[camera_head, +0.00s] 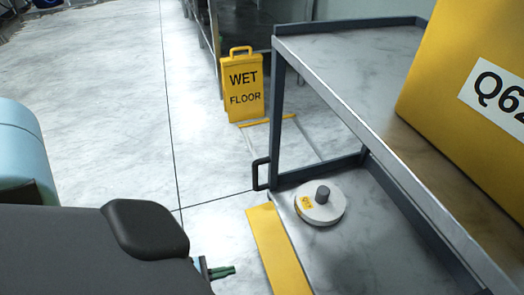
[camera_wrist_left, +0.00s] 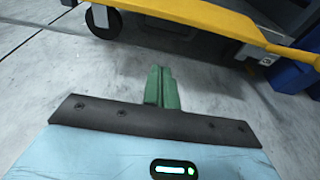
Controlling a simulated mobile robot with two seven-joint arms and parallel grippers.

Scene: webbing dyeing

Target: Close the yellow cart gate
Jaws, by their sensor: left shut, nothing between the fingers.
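The yellow cart gate (camera_head: 275,250) shows in the head view as a flat yellow strip along the outer left edge of the cart's lower deck. In the left wrist view a yellow bar (camera_wrist_left: 195,12), which looks like the same gate, crosses the top, beyond my fingers. The grey metal cart (camera_head: 345,85) stands at the right. My left gripper (camera_head: 222,271) is just left of the gate, apart from it. Its green fingers (camera_wrist_left: 162,84) are shut and empty, over the floor. My right gripper is out of view.
On the lower deck sits a round white reel (camera_head: 320,205); a yellow box marked Q62 (camera_head: 470,80) is on the top shelf. A yellow wet floor sign (camera_head: 243,88) stands behind the cart. A cart wheel (camera_wrist_left: 103,20) shows in the wrist view. The floor at left is clear.

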